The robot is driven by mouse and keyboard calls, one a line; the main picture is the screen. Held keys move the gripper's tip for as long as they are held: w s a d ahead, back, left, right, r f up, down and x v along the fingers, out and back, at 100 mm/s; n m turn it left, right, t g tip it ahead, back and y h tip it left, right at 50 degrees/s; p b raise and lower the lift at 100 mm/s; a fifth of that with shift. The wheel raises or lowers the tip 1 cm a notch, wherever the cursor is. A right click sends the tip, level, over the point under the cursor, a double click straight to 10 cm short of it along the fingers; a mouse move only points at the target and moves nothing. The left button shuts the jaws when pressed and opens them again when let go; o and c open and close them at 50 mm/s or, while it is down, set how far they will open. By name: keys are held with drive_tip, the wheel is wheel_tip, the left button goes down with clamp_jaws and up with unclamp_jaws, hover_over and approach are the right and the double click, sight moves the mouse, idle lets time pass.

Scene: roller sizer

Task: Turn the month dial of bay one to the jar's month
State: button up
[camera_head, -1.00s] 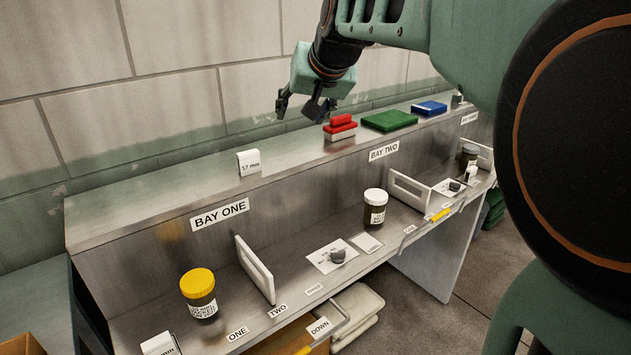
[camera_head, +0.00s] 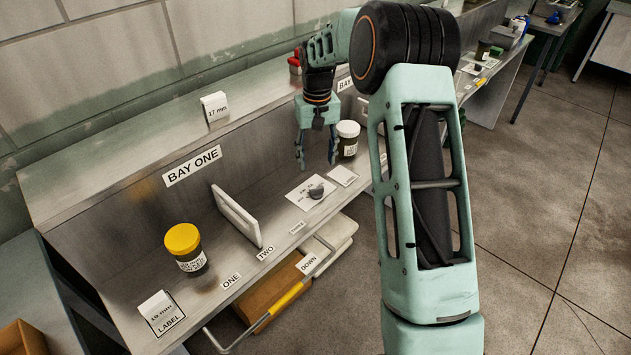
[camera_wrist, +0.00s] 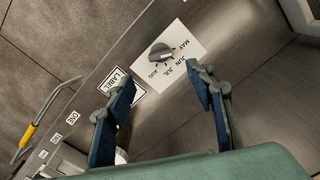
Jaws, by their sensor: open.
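The month dial is a small dark grey knob (camera_head: 316,190) on a white card (camera_head: 299,203) on the counter. In the wrist view the knob (camera_wrist: 161,53) has MAY, JUN, JUL and AUG printed along one side; I cannot tell surely which one it points to. A yellow-lidded dark jar (camera_head: 186,250) stands at the left in bay one, its label too small to read. A white-lidded jar (camera_head: 347,138) stands behind my gripper. My gripper (camera_head: 316,162) is open and empty, pointing down above the dial card; its fingers (camera_wrist: 162,82) also show in the wrist view.
A white divider (camera_head: 237,217) stands between the yellow-lidded jar and the dial. A LABEL card (camera_head: 342,176) lies right of the dial. A 17 mm block (camera_head: 215,107) sits on the upper ledge. A yellow-gripped handle (camera_head: 285,298) juts out below the counter.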

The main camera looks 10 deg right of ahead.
sight(317, 188)
wheel_tip(317, 188, down, 10)
drive_tip(key=shift+f+p, duration=0.15)
drive_tip(key=shift+p, duration=0.2)
drive_tip(key=shift+c, duration=0.2)
drive_tip(key=c, duration=1.1)
